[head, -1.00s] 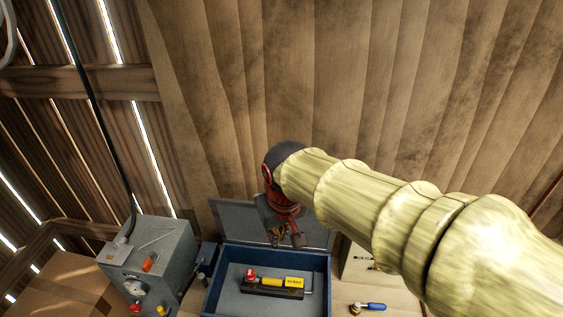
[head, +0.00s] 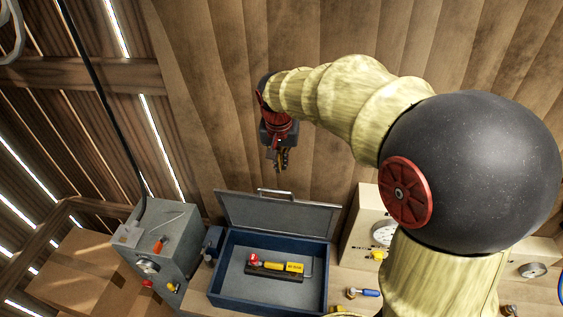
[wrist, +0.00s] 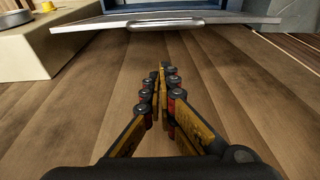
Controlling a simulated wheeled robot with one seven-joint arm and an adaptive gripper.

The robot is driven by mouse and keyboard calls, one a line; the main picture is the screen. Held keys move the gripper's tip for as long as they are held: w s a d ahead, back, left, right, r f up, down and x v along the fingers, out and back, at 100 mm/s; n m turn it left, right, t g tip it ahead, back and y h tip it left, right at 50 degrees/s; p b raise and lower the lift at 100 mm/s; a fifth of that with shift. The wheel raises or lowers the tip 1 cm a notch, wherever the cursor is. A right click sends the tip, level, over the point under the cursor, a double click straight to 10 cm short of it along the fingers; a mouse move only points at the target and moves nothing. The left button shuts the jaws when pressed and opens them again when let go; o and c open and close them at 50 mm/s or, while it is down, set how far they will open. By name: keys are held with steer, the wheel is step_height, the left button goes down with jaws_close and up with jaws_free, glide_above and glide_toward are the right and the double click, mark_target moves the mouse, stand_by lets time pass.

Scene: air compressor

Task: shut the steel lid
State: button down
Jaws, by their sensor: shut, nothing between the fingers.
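The steel lid (head: 280,217) stands raised and leaning back at the rear of the blue box (head: 222,283), with a bar handle on its upper edge. A yellow-and-black tool with a red knob (head: 275,268) lies inside the box. My gripper (head: 278,170) is shut and empty, in the air above and behind the lid's upper edge, apart from it. In the wrist view my gripper (wrist: 163,75) has its fingertips together. The lid's edge and handle (wrist: 152,24) show at the top of that view, beyond the fingertips.
A grey control box (head: 165,243) with a cable stands left of the blue box. A cream gauge box (head: 365,225) stands close on the right. A blue-handled tool (head: 364,293) lies in front of that. A wooden plank wall rises behind.

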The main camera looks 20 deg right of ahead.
steer(key=f, duration=0.1)
steer(key=s+f+p, duration=0.1)
steer(key=f, duration=0.1)
steer(key=a+f+p, duration=0.1)
steer(key=f, duration=0.1)
steer(key=shift+s+a+f, duration=0.1)
steer(key=shift+s, duration=0.2)
steer(key=shift+s, duration=0.1)
stand_by(0.3)
